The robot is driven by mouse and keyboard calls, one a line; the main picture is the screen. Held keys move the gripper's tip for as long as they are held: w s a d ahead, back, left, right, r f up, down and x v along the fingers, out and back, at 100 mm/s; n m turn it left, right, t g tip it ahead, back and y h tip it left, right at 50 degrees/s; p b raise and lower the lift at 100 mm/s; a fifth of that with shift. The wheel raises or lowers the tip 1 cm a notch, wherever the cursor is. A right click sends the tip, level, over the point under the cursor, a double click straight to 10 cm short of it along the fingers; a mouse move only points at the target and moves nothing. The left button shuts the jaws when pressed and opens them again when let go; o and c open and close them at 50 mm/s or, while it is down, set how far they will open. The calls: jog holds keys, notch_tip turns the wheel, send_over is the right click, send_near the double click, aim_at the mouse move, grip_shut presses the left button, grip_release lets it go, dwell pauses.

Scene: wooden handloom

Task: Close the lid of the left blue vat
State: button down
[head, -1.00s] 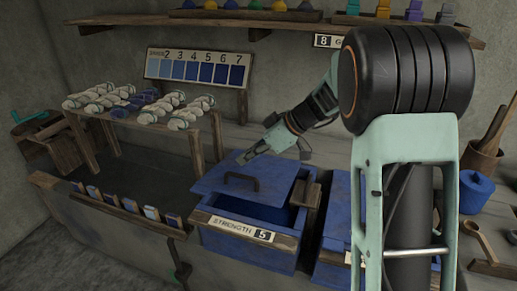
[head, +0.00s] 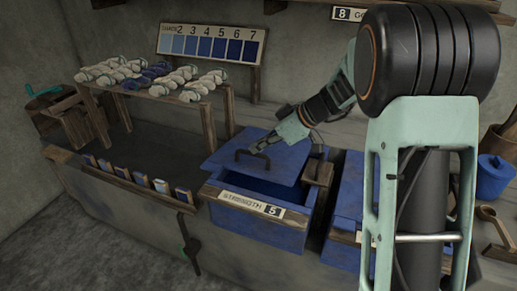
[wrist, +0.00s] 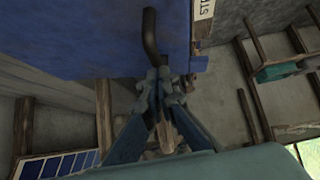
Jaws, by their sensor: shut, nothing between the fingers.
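The left blue vat (head: 250,226) carries a label reading STRENGTH 5. Its flat blue lid (head: 285,152) lies toward the back, leaving the front of the vat open with the dark blue inside showing. A dark bar handle (head: 242,156) stands on the lid. My gripper (head: 257,149) is shut and empty, just behind the handle and close to it. In the wrist view, the gripper tips (wrist: 160,76) point at the handle (wrist: 151,32) over the blue lid (wrist: 75,35). I cannot tell whether they touch it.
A wooden block (head: 319,172) sits at the vat's right edge. A second blue vat (head: 347,215) stands to the right, partly hidden by my arm. A colour chart (head: 210,45) is behind.

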aim_at(254, 169)
jog(key=shift+s+a+f+t+b, duration=0.15)
jog(key=shift+s+f+b, duration=0.15)
jog(key=shift+f+b, duration=0.8)
jog(key=shift+s+a+f+t+b, duration=0.2)
jog(key=shift+f+b, duration=0.4)
jog(key=shift+b, duration=0.95)
jog(key=f+b, duration=0.1)
jog(key=b, duration=0.1)
jog(key=s+f+b, duration=0.1)
jog(key=b, duration=0.1)
jog(key=shift+f, duration=0.25)
jog(key=shift+s+f, duration=0.15)
